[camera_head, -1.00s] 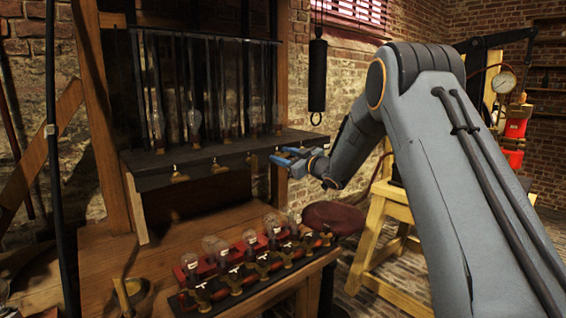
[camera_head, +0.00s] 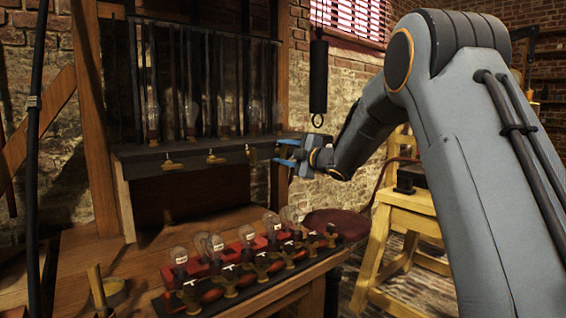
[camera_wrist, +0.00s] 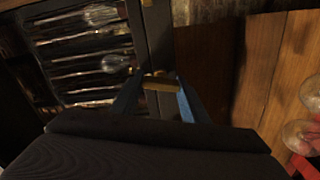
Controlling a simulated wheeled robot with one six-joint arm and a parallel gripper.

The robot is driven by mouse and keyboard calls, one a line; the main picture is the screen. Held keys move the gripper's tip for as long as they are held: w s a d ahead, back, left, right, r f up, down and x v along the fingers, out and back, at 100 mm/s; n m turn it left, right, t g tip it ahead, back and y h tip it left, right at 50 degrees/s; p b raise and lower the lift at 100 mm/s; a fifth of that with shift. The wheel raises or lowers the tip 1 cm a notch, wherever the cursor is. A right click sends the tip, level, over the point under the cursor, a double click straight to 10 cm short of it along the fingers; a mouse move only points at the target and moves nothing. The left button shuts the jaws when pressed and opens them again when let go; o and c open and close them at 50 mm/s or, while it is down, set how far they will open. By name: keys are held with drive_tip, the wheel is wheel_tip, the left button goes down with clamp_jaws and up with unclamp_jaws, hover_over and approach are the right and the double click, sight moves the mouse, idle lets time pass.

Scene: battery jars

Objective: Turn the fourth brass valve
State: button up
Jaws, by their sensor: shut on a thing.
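A dark shelf (camera_head: 150,157) carries a row of brass valves on its front edge. The first (camera_head: 171,164), second (camera_head: 214,158) and third (camera_head: 252,155) show from left to right in the head view. My gripper (camera_head: 278,152) is at the shelf's right end, just right of the third, and hides the valve there. In the wrist view, my gripper's (camera_wrist: 158,80) blue fingers are shut on a brass valve (camera_wrist: 160,85), whose handle spans between them. By position it is the fourth.
Glass bulbs (camera_head: 152,118) stand on the shelf behind dark upright rods. Below, a wooden bench (camera_head: 75,260) holds a red and black rack (camera_head: 232,300) with several bulbs and brass fittings. A black cylinder (camera_head: 318,80) hangs right of the shelf. A yellow wooden stand (camera_head: 375,245) is at right.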

drive_tip(key=shift+f+n+b, duration=0.15)
drive_tip(key=shift+n+b, duration=1.45)
drive_tip(key=shift+b, duration=0.05)
drive_tip(key=o, duration=1.1)
drive_tip(key=shift+c, duration=0.2)
drive_tip(key=v, duration=0.7)
drive_tip(key=shift+s+d+b, duration=0.2)
drive_tip(key=shift+s+b, duration=0.1)
drive_tip(key=shift+s, duration=0.05)
